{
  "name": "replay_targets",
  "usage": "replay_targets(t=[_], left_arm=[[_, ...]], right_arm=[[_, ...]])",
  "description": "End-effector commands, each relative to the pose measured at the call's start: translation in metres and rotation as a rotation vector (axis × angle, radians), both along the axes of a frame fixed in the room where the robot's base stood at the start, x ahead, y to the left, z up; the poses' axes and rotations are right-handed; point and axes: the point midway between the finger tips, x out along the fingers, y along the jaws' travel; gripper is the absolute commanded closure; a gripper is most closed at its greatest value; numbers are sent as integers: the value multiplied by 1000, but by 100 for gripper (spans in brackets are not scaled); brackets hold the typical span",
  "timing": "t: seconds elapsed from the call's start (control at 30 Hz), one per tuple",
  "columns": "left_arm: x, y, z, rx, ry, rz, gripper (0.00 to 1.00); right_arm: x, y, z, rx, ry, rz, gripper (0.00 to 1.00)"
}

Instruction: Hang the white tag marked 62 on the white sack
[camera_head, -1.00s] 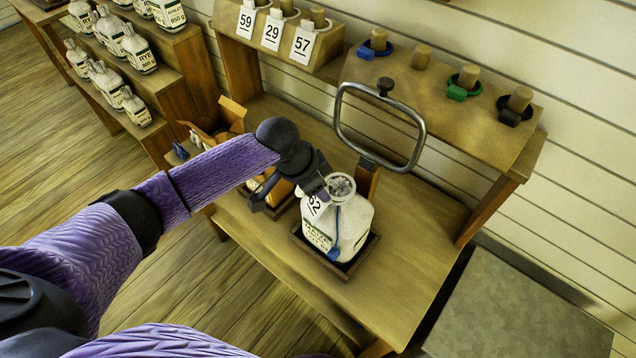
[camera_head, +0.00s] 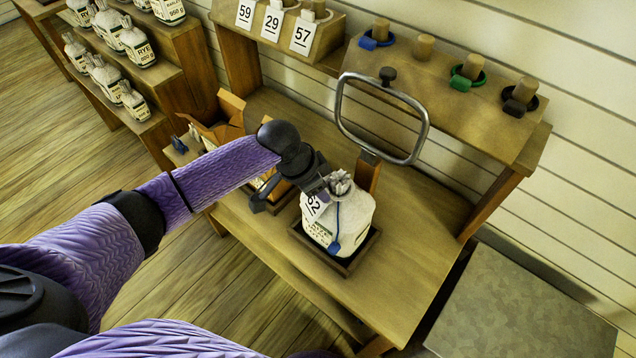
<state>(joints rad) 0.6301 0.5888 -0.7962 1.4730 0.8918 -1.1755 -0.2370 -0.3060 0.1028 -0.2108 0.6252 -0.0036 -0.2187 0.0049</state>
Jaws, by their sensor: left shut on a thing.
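The white sack (camera_head: 352,222) stands upright in a dark square tray (camera_head: 368,249) on the wooden bench, its gathered neck (camera_head: 341,183) at the top. A blue cord with a blue seal (camera_head: 334,248) hangs down its front. The white tag marked 62 (camera_head: 313,209) hangs at the sack's upper left, against or just in front of it. My left gripper (camera_head: 322,190) is shut on the tag's upper part, beside the neck. The fingers hide the tag's top, and I cannot tell whether its loop is around the neck. My right gripper is out of view.
A grey metal frame (camera_head: 425,133) on a wooden post rises just behind the sack. Tags 59, 29 and 57 (camera_head: 302,34) hang on a rack behind. Pegs with coloured rings stand on the shelf (camera_head: 440,95). An open carton (camera_head: 232,106) is left. The bench's right part (camera_head: 425,225) is clear.

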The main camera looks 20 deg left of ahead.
Motion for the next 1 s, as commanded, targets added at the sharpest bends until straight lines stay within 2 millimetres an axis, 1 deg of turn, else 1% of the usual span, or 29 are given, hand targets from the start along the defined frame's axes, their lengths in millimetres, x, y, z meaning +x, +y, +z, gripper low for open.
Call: replay_targets(t=[0.87,0.9,0.97,1.0], left_arm=[[0,0,-3,1,1,0,100],[0,0,-3,1,1,0,49],[0,0,-3,1,1,0,36],[0,0,-3,1,1,0,28]], right_arm=[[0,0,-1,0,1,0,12],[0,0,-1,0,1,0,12],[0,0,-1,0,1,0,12],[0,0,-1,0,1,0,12]])
